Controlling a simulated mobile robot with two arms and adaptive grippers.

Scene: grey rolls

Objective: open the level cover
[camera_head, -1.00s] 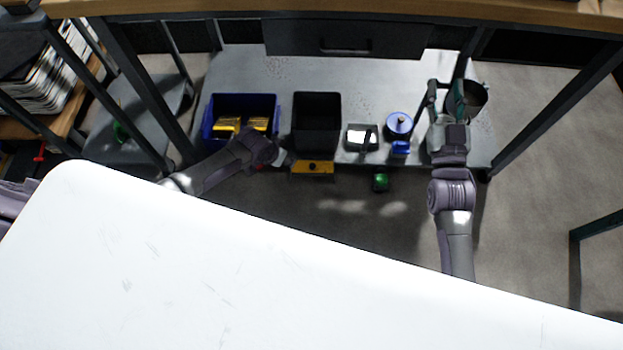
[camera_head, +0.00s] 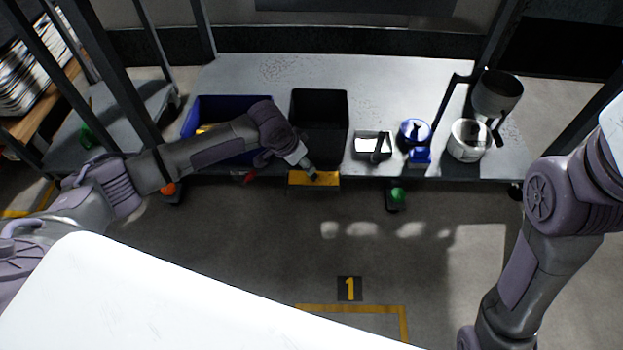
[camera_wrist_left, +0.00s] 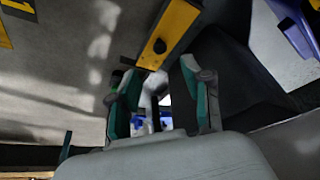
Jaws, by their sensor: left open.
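A yellow block (camera_head: 322,181) with a dark round knob sits at the front edge of the low grey shelf, below the black bin. I cannot tell from the frames whether it is the level cover. It also shows in the left wrist view (camera_wrist_left: 177,25), just beyond the fingers. My left gripper (camera_head: 309,170) is at the block's upper edge in the head view. Its two green-and-grey fingers (camera_wrist_left: 162,100) are apart with nothing gripped between them. Contact with the block cannot be told. My right arm is at the right, its gripper out of view.
On the shelf (camera_head: 370,90) stand a blue bin (camera_head: 190,125), a black bin (camera_head: 320,112), a small grey tray (camera_head: 372,146), a blue canister (camera_head: 415,132), a white cup (camera_head: 466,140) and a grey pot (camera_head: 497,92). A white surface (camera_head: 150,300) fills the lower left.

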